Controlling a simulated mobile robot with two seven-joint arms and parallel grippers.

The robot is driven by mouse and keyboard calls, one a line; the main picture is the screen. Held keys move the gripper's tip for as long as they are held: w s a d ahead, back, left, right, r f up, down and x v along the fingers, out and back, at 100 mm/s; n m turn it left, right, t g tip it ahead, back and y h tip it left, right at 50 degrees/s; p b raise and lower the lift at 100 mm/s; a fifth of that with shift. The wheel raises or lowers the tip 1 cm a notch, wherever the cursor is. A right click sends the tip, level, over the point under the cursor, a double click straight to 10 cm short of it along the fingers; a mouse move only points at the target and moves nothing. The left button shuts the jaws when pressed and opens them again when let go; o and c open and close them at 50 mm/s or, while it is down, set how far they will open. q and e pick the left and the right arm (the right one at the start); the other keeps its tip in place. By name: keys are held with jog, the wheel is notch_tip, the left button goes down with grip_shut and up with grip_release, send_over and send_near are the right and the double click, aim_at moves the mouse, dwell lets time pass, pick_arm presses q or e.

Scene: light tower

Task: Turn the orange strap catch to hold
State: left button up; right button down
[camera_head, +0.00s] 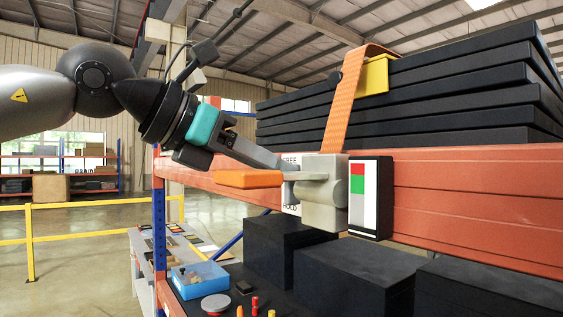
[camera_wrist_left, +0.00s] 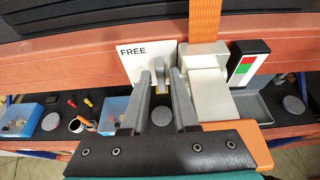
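The strap catch has a grey housing (camera_head: 325,192) on the front of the orange-red beam, and it also shows in the left wrist view (camera_wrist_left: 208,90). Its orange handle (camera_head: 248,179) sticks out level to the left in the head view; part of it shows at lower right in the wrist view (camera_wrist_left: 245,142). The orange strap (camera_head: 345,105) runs up from the housing. My right gripper is out of view.
An indicator box (camera_head: 365,196) with red and green patches stands right of the housing. Black slabs (camera_head: 430,95) are stacked above the beam (camera_head: 460,200). Black blocks (camera_head: 355,275), a blue bin (camera_head: 199,281) and small parts sit below.

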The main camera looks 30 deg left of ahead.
pick_arm(q)
jog(key=shift+x, duration=0.9)
grip_shut()
